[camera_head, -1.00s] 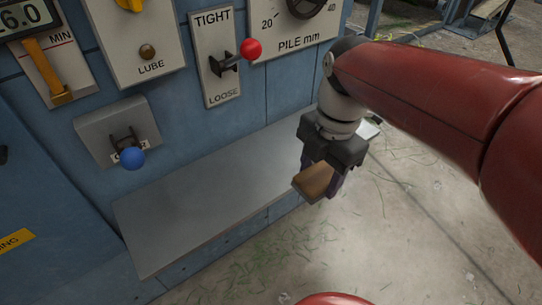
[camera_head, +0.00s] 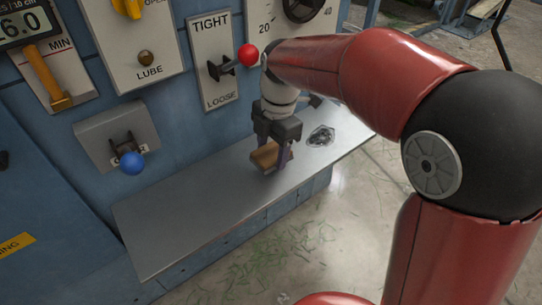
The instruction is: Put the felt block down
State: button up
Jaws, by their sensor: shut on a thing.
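The felt block (camera_head: 264,155) is a small brown block held between the fingers of my gripper (camera_head: 270,160). My gripper points down and is shut on the block. It is over the grey metal shelf (camera_head: 195,212) that juts from the blue machine. Whether the block touches the shelf or hangs just above it, I cannot tell. The fingers hide part of the block.
A dark crumpled-looking patch (camera_head: 320,136) lies on the shelf to the right of my gripper. A red-knobbed lever (camera_head: 248,55) and a blue-knobbed lever (camera_head: 131,162) stick out from the panel. The shelf's left and middle are clear.

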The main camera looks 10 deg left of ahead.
aim_at(272, 163)
jog(key=f, duration=0.2)
jog(key=shift+w+a+f, duration=0.15)
jog(key=shift+a+f, duration=0.05)
jog(key=shift+f, duration=0.2)
jog(key=shift+d+f+b, duration=0.15)
jog(key=shift+f+b, duration=0.3)
jog(key=shift+f, duration=0.25)
jog(key=o, duration=0.9)
jog(key=shift+f, duration=0.1)
jog(key=r, duration=0.4)
jog(key=r+p, duration=0.1)
jog(key=r, duration=0.4)
jog(key=w+d+r+p, duration=0.1)
jog(key=r, duration=0.3)
jog(key=shift+r, duration=0.35)
